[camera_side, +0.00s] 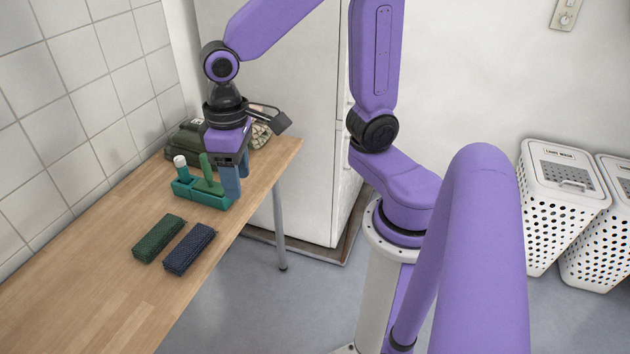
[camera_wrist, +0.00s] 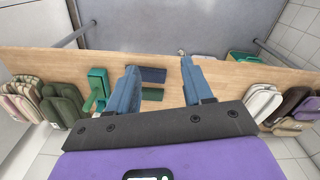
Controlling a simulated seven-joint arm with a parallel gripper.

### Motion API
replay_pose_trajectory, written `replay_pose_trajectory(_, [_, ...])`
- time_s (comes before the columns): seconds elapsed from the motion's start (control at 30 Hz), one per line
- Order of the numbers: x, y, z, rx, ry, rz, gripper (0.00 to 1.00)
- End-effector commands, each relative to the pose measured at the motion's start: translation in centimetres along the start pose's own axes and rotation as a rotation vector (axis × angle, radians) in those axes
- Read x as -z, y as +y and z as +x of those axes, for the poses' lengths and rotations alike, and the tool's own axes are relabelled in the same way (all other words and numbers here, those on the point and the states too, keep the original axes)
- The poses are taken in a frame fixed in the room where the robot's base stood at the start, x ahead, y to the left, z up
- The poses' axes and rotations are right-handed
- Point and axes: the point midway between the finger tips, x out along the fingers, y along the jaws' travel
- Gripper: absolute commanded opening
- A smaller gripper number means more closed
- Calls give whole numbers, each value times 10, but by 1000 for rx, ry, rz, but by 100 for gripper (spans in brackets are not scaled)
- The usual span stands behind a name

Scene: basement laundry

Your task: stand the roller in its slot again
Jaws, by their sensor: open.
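A teal holder (camera_side: 204,198) stands on the wooden table near its far end, and it also shows in the wrist view (camera_wrist: 98,82). A white-topped piece (camera_side: 181,163), which looks like the roller, stands at the holder's left end. A green handle (camera_side: 206,170) rises from the holder's middle, leaning slightly. I cannot tell how deep either piece sits. My gripper (camera_side: 231,184) points down at the holder's right side in the side view, its blue fingers partly overlapping it. In the wrist view my gripper (camera_wrist: 159,92) is open, with nothing held between its fingers.
A green case (camera_side: 158,239) and a dark blue case (camera_side: 190,248) lie side by side in front of the holder. A dark green bag (camera_side: 187,139) sits behind it. A tiled wall borders the table's left. More bags (camera_wrist: 262,102) show at the wrist view's right.

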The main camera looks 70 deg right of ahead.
Motion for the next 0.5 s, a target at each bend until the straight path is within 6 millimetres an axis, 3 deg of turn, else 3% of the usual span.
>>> replay_pose_trajectory(0.1, [-43, -8, -2, 5, 3, -241, 51])
replay_pose_trajectory(0.3, [-103, -8, 1, 10, 5, -598, 51])
replay_pose_trajectory(0.5, [-133, -5, 4, 12, 6, -790, 51])
